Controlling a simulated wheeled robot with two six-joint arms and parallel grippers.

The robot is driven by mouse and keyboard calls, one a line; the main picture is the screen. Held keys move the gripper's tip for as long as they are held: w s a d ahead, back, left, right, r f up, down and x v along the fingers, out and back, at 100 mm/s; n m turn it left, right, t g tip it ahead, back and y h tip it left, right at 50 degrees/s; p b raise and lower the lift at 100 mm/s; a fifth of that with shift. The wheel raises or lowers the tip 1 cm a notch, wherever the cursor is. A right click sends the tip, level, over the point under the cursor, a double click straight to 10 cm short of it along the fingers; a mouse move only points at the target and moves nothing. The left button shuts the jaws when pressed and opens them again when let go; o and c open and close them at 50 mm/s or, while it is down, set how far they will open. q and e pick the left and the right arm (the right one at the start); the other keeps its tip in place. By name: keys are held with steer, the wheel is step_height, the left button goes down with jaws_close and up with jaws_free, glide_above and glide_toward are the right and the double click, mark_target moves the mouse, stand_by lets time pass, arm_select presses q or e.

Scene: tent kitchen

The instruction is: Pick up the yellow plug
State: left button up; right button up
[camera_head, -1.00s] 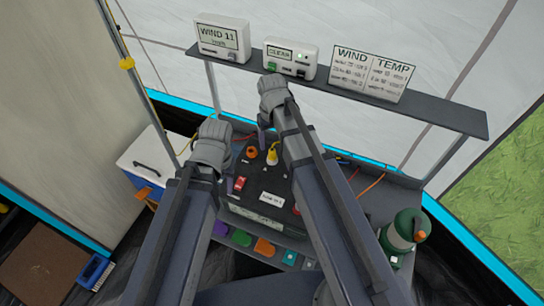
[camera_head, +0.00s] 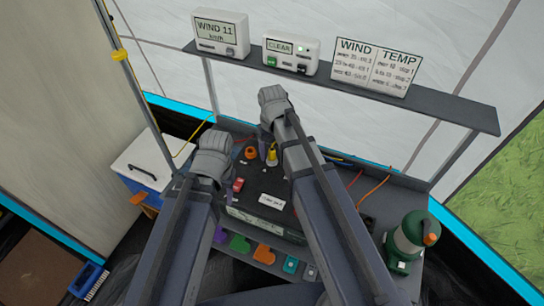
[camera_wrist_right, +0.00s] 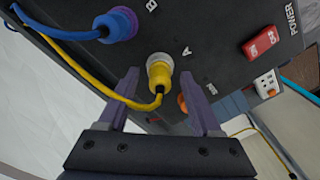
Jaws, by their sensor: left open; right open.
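The yellow plug (camera_head: 272,155) stands on the dark control panel in the head view, just below my right gripper (camera_head: 266,135). In the right wrist view, the yellow plug (camera_wrist_right: 159,76) sits in a grey socket near the letter A, with a yellow cord curving off left. My right gripper (camera_wrist_right: 162,88) is open. Its two purple fingers are on either side of the plug, and I cannot tell whether they touch it. My left gripper (camera_head: 211,158) is left of the panel, open, with its fingers mostly hidden.
A blue plug (camera_wrist_right: 115,25) with a blue cord sits close by near the letter B. A red power switch (camera_wrist_right: 261,42) and an orange plug (camera_head: 251,153) are near. A shelf (camera_head: 340,83) with displays runs behind. A green canister (camera_head: 408,240) stands at right.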

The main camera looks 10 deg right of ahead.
jaws_close()
stand_by(0.3)
steer(key=shift+r, duration=0.15)
stand_by(0.3)
